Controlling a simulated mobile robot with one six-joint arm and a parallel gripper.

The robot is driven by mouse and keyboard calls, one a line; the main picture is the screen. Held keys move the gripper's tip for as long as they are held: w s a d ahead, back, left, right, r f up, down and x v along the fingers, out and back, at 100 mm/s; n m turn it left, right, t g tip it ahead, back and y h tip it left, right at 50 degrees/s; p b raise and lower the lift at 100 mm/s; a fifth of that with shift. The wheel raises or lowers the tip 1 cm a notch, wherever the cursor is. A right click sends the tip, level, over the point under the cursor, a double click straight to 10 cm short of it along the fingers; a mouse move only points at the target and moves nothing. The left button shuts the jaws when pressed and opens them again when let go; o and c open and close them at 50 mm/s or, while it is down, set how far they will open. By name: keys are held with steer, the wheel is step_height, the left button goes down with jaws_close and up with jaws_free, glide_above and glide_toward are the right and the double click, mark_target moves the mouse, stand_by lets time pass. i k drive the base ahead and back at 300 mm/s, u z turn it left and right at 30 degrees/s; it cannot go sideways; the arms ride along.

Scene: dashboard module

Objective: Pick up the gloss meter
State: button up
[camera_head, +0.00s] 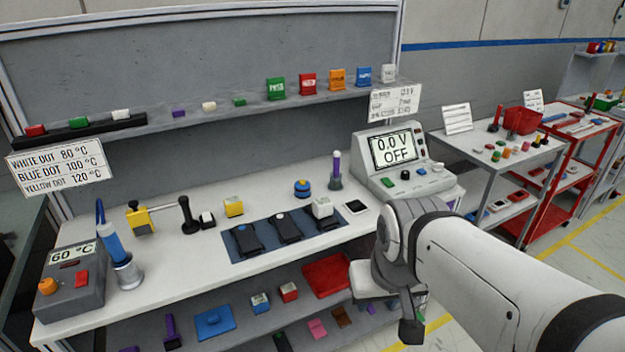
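No item in view carries a readable gloss meter label, so I cannot tell which one it is. My gripper (388,308) is at the end of my white arm, in front of the bench's right part and to the right of and nearer than these items. Its fingers are mostly hidden by the wrist, so its opening cannot be made out.
A power supply reading OFF (402,160) stands at the bench's right. A soldering station (72,282) is at the left. Upright tools (188,215) and a purple-topped stand (336,170) rise from the bench. A shelf below holds a red tray (327,275).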

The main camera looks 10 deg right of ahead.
mark_target(323, 206)
steer(key=i, duration=0.85)
steer(key=u, duration=0.05)
